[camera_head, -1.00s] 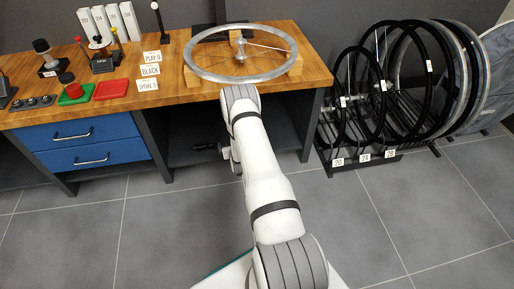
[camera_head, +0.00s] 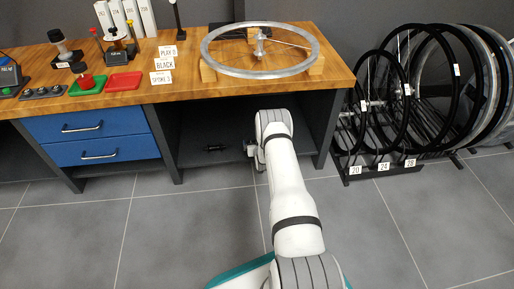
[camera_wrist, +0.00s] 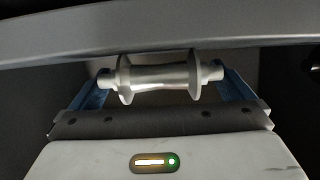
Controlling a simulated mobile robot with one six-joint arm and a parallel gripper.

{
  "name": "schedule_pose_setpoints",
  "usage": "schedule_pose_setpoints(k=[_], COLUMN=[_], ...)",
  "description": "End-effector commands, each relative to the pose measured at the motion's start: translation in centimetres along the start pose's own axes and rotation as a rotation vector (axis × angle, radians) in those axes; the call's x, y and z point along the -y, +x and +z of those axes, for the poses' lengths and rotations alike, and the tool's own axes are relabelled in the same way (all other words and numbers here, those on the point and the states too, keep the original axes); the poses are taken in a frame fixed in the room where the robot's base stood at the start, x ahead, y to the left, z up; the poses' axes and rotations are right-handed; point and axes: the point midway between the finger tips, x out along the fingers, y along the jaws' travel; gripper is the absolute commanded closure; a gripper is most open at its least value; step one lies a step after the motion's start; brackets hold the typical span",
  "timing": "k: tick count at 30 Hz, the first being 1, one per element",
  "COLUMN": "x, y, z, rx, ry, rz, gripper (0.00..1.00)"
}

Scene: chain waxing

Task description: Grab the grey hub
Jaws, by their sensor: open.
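The grey hub (camera_wrist: 160,76) shows in the wrist view as a light grey spool with two flanges and short axle ends. It lies crosswise between the two blue fingers of my gripper (camera_wrist: 161,88), one finger by each axle end. The fingers are open; whether they touch the axle ends cannot be told. In the head view my gripper (camera_head: 251,151) is under the workbench top, mostly hidden behind my arm. I cannot make out the grey hub clearly there.
A black hub (camera_head: 213,148) lies left of my gripper in the bench's open bay. The wooden worktop (camera_head: 190,92) is above my gripper and carries a silver rim (camera_head: 211,62). A dark bench leg (camera_head: 327,130) stands to the right. A grey bar (camera_wrist: 60,48) crosses the wrist view.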

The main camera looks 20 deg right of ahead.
Motion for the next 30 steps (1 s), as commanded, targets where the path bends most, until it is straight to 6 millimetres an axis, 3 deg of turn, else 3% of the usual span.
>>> schedule_pose_setpoints(k=[5, 18, 25, 30], x=[0.1, 0.1, 0.2, 0.2], y=[0.0, -0.1, -0.1, -1.0], z=[-0.1, -0.1, -0.3, -2.5], rx=[0.0, 0.0, -0.001, -0.002], ry=[0.0, -0.001, -0.001, -0.001], rz=[-0.001, -0.001, -0.002, -0.002], gripper=[0.0, 0.36, 0.36, 0.36])
